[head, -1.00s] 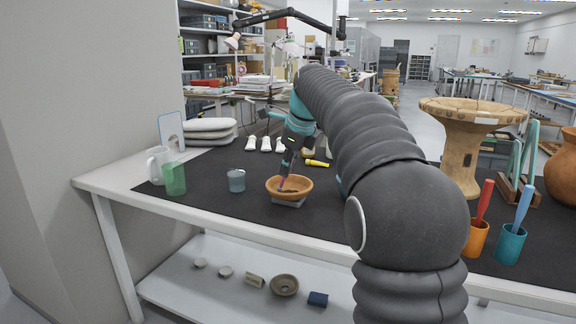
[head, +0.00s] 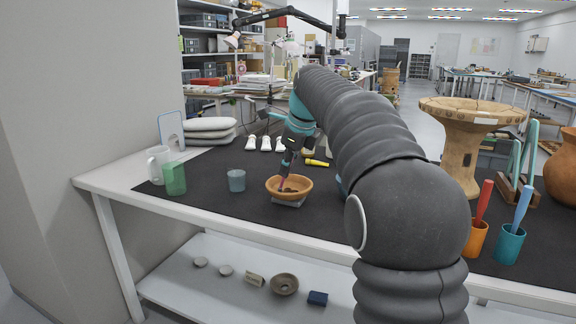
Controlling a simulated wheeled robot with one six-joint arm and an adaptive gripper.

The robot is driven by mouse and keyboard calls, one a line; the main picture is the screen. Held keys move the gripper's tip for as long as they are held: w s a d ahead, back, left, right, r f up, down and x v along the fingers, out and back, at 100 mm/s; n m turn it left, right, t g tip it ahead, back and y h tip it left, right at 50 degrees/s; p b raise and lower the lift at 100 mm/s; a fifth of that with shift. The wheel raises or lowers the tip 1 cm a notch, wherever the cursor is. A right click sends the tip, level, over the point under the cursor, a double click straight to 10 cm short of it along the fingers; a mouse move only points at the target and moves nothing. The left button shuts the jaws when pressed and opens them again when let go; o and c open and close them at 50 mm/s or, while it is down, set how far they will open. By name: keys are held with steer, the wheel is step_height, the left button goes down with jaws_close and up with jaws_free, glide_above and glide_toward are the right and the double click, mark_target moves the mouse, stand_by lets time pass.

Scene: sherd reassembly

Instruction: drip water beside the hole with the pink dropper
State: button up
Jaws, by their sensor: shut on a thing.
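A round orange-brown bowl (head: 271,186) sits on a small grey block (head: 289,203) on the dark mat. It has a dark patch inside, which may be the hole; it is too small to tell. My gripper (head: 287,170) points down over the bowl, shut on the slim pink dropper (head: 283,182). The dropper's lower end is inside the bowl's outline, near the dark patch. I cannot tell whether the tip touches the bowl, and no drop of water can be made out.
A blue-grey cup (head: 237,181), a green cup (head: 174,179) and a white jug (head: 157,165) stand left of the bowl. A yellow tool (head: 317,163) lies behind it. Orange (head: 475,240) and teal (head: 509,244) cups stand at right. The mat in front is clear.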

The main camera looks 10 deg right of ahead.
stand_by(0.3)
steer(key=shift+r+p, duration=0.85)
steer(key=shift+r, duration=1.1)
